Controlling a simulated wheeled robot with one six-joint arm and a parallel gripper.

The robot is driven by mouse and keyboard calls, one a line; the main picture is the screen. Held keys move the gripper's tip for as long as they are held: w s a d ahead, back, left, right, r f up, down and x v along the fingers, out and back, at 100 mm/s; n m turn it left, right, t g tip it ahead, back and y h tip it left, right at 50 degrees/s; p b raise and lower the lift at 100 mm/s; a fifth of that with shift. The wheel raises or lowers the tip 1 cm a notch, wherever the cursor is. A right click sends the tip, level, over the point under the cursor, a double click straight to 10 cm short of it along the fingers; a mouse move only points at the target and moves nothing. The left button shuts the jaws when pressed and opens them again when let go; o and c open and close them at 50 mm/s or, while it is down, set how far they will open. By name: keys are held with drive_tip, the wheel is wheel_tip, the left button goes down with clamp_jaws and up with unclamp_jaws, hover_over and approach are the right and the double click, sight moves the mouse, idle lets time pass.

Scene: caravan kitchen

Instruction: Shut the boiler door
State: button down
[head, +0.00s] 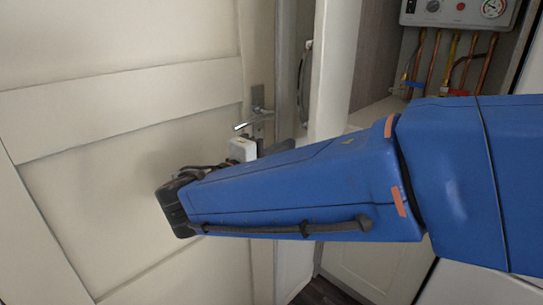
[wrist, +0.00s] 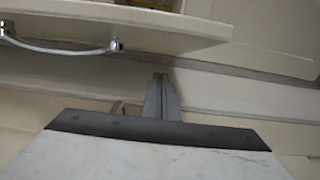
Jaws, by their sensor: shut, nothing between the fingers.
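The boiler door (head: 335,75) stands open in the head view, seen nearly edge-on, with a bow handle (head: 304,85) on its left face. In the wrist view the door (wrist: 175,22) crosses the top of the picture, and its handle (wrist: 65,48) is at the upper left. My gripper (wrist: 162,80) is shut and empty, with its tips just below the door edge in that view. I cannot tell whether they touch the door. In the head view my blue arm hides most of the gripper and the door's lower part.
The boiler (head: 462,10) with copper pipes is in the open cupboard at the upper right, above a pale shelf (head: 377,112). A cream panelled door (head: 120,110) with a metal lever handle (head: 255,122) fills the left, close behind my wrist.

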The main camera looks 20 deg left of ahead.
drive_tip(key=shift+w+d, duration=0.2)
drive_tip(key=shift+d, duration=0.9)
drive_tip(key=shift+w+d, duration=0.15)
drive_tip(key=shift+d, duration=0.9)
drive_tip(key=shift+d, duration=0.1)
